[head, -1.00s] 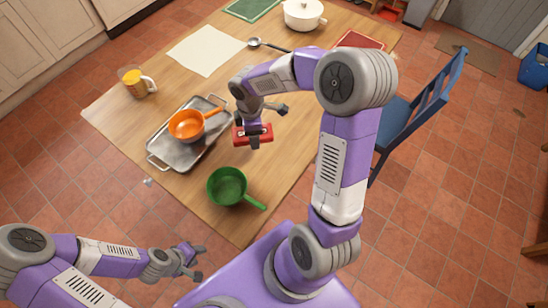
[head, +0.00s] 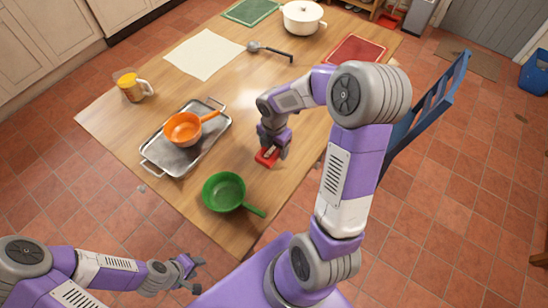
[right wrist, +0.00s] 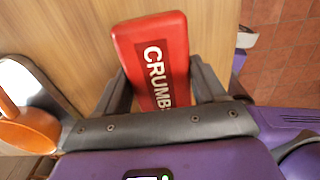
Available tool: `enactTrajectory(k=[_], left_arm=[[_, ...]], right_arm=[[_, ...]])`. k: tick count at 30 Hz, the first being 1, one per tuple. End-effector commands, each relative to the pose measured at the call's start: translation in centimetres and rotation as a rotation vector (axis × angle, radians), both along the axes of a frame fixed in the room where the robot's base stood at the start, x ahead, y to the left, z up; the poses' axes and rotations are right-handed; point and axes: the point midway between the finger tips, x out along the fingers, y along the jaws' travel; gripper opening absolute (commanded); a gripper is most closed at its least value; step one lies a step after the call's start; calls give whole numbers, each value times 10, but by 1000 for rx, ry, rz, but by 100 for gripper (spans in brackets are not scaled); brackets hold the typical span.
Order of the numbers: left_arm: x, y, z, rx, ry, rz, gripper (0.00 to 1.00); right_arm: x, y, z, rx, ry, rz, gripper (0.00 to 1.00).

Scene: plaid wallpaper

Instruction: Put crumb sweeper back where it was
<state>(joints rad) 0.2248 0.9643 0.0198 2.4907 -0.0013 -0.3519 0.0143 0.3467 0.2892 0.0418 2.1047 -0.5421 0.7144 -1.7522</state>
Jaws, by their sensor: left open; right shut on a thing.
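The red crumb sweeper (head: 266,157) is at the table (head: 225,225), right of the metal tray and above the green pan in the head view. My right gripper (head: 272,150) is shut on it and points down. In the right wrist view the sweeper (right wrist: 155,60), marked "CRUMB", sits between the two fingers (right wrist: 160,95). It is at or just above the wood; I cannot tell whether it touches. My left gripper (head: 190,272) is open and empty, off the table at the lower left.
A metal tray (head: 205,150) holds an orange pan (head: 183,129). A green pan (head: 223,191) stands near the front edge. A ladle (head: 270,50), white sheet (head: 203,53), mug (head: 135,87), white pot (head: 302,16) and red mat (head: 355,50) lie farther back. A blue chair (head: 425,105) stands right.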

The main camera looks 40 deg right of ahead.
Motion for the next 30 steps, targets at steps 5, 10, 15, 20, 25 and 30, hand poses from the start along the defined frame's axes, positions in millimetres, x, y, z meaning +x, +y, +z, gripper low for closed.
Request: enactTrajectory(k=[5,10,15,20,25,30], left_arm=[[0,0,-9,0,0,0,43],[0,0,-21,0,0,0,43],[0,0,-21,0,0,0,43],[0,0,-21,0,0,0,43],[0,0,-22,0,0,0,43],[0,0,-22,0,0,0,43]], right_arm=[[0,0,-21,0,1,1,42],[0,0,-49,0,2,0,42],[0,0,-52,0,-2,0,42],[0,0,-52,0,-2,0,42],[0,0,-55,-1,-1,0,80],[0,0,-55,-1,-1,0,96]])
